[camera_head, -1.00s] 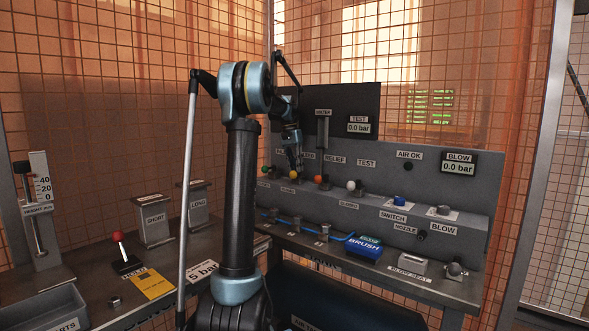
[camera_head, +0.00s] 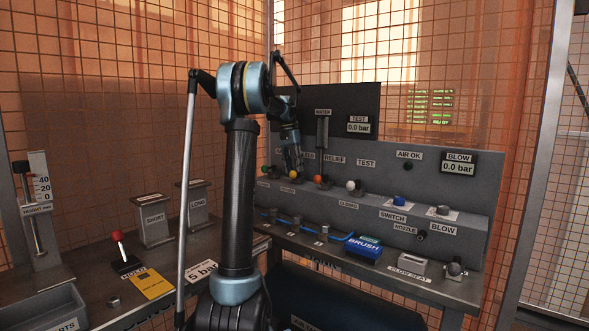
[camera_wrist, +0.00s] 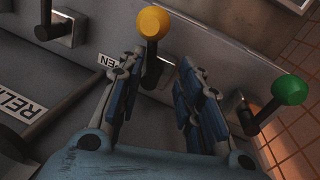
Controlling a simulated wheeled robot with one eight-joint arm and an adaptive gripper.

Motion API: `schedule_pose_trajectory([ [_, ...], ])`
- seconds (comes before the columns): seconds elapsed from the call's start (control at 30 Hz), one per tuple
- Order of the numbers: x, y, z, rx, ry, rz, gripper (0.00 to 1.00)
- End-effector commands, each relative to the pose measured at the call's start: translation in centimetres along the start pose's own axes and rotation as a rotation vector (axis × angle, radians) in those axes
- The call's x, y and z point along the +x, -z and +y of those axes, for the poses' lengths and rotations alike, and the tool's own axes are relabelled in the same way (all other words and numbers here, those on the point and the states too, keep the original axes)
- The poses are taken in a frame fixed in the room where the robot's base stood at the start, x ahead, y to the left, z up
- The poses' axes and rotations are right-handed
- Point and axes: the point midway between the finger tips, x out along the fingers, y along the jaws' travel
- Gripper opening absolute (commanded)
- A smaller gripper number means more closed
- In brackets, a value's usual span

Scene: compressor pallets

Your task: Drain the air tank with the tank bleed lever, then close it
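The lever with a yellow knob (camera_head: 293,174) is on the grey panel, by a label partly hidden by my arm that ends in "EED". In the wrist view the yellow knob (camera_wrist: 153,22) is just beyond my fingertips, with its dark stem by the left finger and a partly covered "OPEN" label (camera_wrist: 110,62) beside it. My gripper (camera_wrist: 163,62) is open, fingers apart and empty; whether the left finger touches the stem cannot be told. In the head view my gripper (camera_head: 294,160) is at the panel above the yellow knob.
A green-knobbed lever (camera_wrist: 289,89) stands close to the right finger in the wrist view. An orange-knobbed lever (camera_head: 318,178) and a white-knobbed lever (camera_head: 350,185) are farther right on the panel. The TEST gauge (camera_head: 359,127) and BLOW gauge (camera_head: 458,168) read 0.0 bar.

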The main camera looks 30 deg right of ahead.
Motion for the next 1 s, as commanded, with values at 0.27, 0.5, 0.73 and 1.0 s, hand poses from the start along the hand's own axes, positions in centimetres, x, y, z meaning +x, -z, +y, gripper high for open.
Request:
schedule_pose_trajectory([
  [0.27, 0.0, 0.0, 0.4, 0.005, -0.003, -0.001, 0.29],
  [0.5, -0.4, 0.1, 0.5, 0.006, -0.004, -0.002, 0.29],
  [0.73, -3.6, 0.1, 0.4, 0.006, -0.004, -0.002, 0.29],
  [1.0, -8.6, 0.2, 0.2, 0.004, -0.004, -0.002, 0.29],
])
